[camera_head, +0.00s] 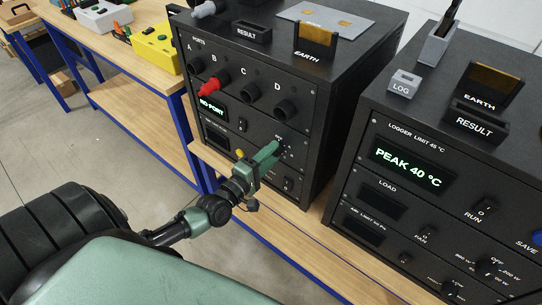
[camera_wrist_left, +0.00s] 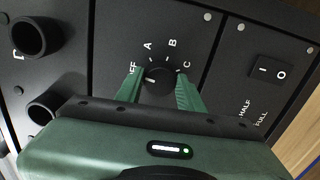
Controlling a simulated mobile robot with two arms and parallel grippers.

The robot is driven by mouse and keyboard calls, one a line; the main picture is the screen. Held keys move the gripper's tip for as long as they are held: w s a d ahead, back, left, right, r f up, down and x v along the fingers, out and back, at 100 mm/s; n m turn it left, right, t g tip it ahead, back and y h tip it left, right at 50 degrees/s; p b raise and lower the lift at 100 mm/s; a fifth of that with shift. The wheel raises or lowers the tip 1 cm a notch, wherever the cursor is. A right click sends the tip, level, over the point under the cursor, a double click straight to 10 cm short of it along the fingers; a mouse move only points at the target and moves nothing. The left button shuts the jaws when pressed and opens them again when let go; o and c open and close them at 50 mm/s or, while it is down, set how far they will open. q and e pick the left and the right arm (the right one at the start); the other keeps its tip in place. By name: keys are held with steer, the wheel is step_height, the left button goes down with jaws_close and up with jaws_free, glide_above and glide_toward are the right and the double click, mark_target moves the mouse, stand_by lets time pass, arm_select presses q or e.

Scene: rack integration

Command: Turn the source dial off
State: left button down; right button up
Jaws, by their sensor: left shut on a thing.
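The source dial (camera_wrist_left: 158,78) is a small black round knob on the black panel, with OFF, A, B and C printed around it. A short white mark on the knob lies on its left side, toward OFF. My left gripper (camera_wrist_left: 160,84) has its two green fingers around the dial, one on each side, and is shut on it. In the head view my left gripper (camera_head: 273,150) reaches the front of the left rack unit (camera_head: 318,130), and its fingers largely hide the dial. My right gripper is not in view.
A rocker switch (camera_wrist_left: 270,71) sits right of the dial in the wrist view. Ports, with a red plug (camera_head: 212,84) in one, are above my gripper in the head view. A logger unit (camera_head: 440,160) showing PEAK 40 °C stands to the right on the wooden bench.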

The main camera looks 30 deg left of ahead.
arm_select(q)
steer(key=shift+n, duration=0.7)
steer(key=c, duration=0.9)
jaws_free()
steer(key=s, duration=0.2)
steer(key=s+b, duration=0.1)
steer(key=s, duration=0.4)
steer(key=shift+s+a+b, duration=0.3)
steer(key=shift+s+a, duration=0.05)
steer(key=shift+s, duration=0.05)
